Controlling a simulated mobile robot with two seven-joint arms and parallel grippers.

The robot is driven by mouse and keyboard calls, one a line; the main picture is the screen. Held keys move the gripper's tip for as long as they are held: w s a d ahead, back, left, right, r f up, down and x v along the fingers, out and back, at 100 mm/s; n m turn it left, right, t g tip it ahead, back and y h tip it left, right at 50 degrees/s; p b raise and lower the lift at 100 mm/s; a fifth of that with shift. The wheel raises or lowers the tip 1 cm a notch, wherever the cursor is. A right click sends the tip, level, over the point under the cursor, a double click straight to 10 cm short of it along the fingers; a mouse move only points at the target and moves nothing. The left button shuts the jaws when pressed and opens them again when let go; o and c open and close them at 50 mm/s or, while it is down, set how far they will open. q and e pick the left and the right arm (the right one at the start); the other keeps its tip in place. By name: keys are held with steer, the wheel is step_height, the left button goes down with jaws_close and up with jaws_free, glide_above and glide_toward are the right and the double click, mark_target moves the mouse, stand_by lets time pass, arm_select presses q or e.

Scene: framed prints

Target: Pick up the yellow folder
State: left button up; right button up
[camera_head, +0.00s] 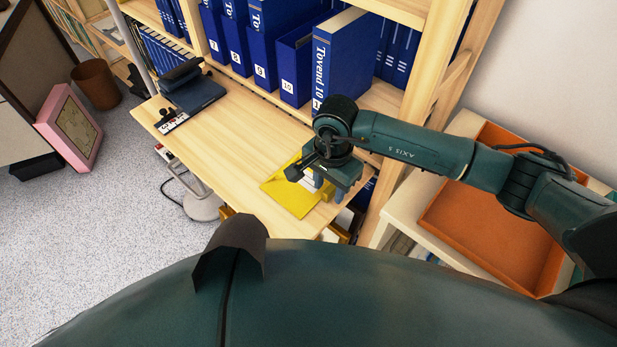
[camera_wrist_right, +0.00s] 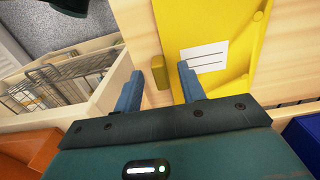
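The yellow folder (camera_head: 288,197) lies flat on the light wooden desk shelf (camera_head: 240,130), near its front edge. My right gripper (camera_head: 327,188) is low over the folder's right part and hides some of it. In the right wrist view, the folder (camera_wrist_right: 240,65) with a white lined label shows to the right, and the right gripper's two blue fingers (camera_wrist_right: 158,84) are apart. One finger is close to the folder's edge. I cannot tell whether anything is touched. My left gripper is not in view.
Blue binders (camera_head: 262,60) stand behind the desk. An orange tray (camera_head: 490,215) is at the right, beside the wooden shelf post (camera_head: 425,100). A pink frame (camera_head: 68,128) and brown bin (camera_head: 95,84) stand on the floor.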

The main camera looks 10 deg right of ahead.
jaws_close()
stand_by(0.4)
